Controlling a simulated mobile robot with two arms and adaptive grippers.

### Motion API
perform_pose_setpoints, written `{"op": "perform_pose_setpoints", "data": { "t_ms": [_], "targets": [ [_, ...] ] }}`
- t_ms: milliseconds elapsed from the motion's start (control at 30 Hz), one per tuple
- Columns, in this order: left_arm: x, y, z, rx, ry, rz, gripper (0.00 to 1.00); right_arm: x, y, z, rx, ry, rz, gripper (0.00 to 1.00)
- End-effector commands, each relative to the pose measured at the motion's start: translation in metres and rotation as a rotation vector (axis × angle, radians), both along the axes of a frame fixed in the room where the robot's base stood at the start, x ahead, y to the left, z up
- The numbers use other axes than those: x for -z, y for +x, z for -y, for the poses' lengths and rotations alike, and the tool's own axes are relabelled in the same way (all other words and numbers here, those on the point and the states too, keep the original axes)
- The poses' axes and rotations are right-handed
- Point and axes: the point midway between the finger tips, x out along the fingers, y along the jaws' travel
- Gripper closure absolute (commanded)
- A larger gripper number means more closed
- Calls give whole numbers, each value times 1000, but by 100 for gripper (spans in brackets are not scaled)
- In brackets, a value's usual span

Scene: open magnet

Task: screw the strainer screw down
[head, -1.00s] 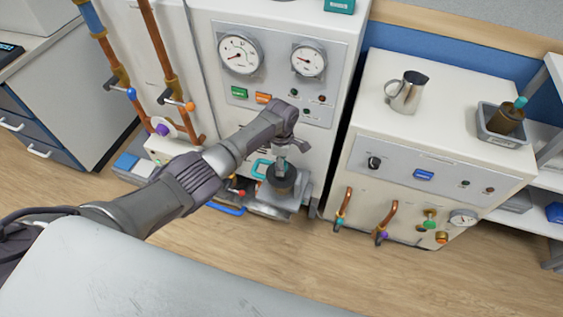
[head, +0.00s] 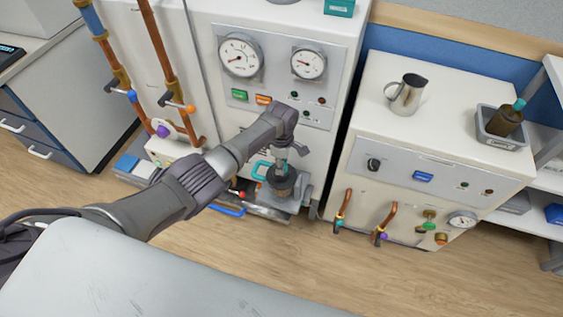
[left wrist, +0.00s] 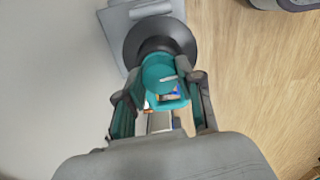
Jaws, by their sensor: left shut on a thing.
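The strainer screw, with a teal round head, shows in the left wrist view (left wrist: 158,72) between my fingers. My left gripper (left wrist: 162,98) is shut on it, one finger on each side. In the head view my left gripper (head: 281,154) points down at the low front of the white machine, above a dark round body (head: 281,183). The same dark round body lies just beyond the teal head in the left wrist view (left wrist: 160,36). The screw's thread is hidden. My right gripper is in neither current view.
A grey base (head: 300,196) carries the dark body. The machine with two gauges (head: 240,54) stands behind, copper pipes (head: 160,45) to its left. A second white cabinet to the right bears a metal jug (head: 408,94) and a grey tray (head: 503,142) with a dark, teal-topped piece. Open floor lies in front.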

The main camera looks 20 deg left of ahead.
Motion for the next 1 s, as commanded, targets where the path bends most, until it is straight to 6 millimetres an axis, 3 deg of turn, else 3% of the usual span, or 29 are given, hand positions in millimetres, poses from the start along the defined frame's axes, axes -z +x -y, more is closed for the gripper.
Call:
{"op": "perform_pose_setpoints", "data": {
  "t_ms": [1000],
  "targets": [
    [0, 0, 1, 934, -2, 0, 98, -25, -1, 0, 0, 0, -1, 60]
  ]
}}
